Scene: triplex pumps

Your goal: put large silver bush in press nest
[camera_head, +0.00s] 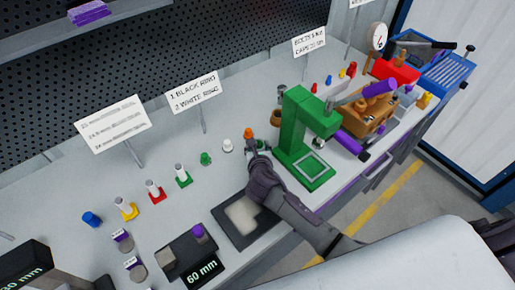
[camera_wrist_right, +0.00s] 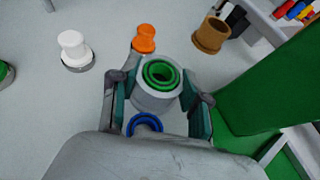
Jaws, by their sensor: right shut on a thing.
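The large silver bush (camera_wrist_right: 152,99), a grey ring-shaped part with green rings inside its top, is between the fingers of my right gripper (camera_wrist_right: 160,100). The gripper is shut on it; in the head view the right gripper (camera_head: 259,150) is over the bench, left of the press, and the bush is hard to make out. The green press (camera_head: 297,125) stands just to the right, with its square light-edged nest (camera_head: 311,168) on the base. In the wrist view the press's green side (camera_wrist_right: 275,90) is right of the gripper. My left gripper is not in view.
An orange part (camera_wrist_right: 145,40), a white part (camera_wrist_right: 74,50) and a brown bush (camera_wrist_right: 211,35) stand just beyond the gripper. A blue ring (camera_wrist_right: 145,124) shows below the bush. A dark tray (camera_head: 225,228) and a 60 mm block (camera_head: 178,262) lie nearer the front edge.

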